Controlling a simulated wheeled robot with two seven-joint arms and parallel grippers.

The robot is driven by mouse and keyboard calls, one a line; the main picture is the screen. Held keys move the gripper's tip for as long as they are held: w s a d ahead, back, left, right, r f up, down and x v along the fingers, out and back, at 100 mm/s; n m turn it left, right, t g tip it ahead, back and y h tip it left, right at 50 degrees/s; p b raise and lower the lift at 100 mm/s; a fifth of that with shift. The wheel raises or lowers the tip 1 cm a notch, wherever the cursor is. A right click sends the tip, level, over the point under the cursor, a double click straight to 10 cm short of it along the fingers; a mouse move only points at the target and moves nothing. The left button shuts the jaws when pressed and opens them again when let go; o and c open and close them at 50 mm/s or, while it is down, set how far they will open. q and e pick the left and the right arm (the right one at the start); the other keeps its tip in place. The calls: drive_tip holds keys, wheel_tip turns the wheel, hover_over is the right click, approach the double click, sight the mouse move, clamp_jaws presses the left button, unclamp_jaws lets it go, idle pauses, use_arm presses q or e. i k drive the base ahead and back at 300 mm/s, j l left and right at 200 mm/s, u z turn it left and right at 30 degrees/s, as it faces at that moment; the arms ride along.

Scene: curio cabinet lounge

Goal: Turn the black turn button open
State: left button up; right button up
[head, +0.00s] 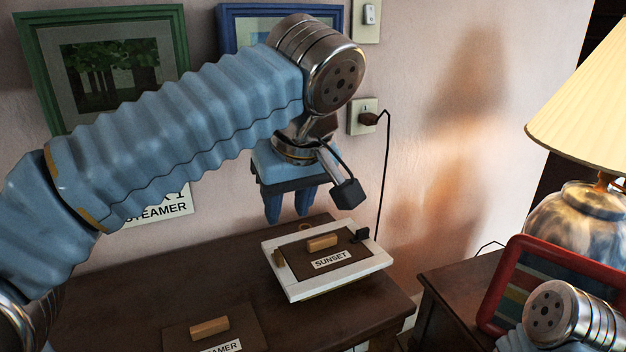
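The black turn button (359,236) is a small dark piece on the right part of the white frame (378,265). The frame lies on the dark wooden cabinet top, around a brown panel (300,254) with a wooden block handle and a "SUNSET" label. A brass-coloured piece (279,258) sits on the frame's left side. My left gripper (289,210) points down above the frame's far left part, left of the black button. Its two blue fingers are apart, with nothing seen between them. Of my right arm only a wrist joint shows at the lower right; its gripper is out of view.
A second brown panel (240,328) with a block handle lies at the near left of the cabinet top (130,290). A dark cord hangs from the wall plug (369,118). At right are a lamp (580,225) and a red-framed striped object (507,285).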

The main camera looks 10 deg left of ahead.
sight(361, 233)
drive_tip(key=k, duration=0.95)
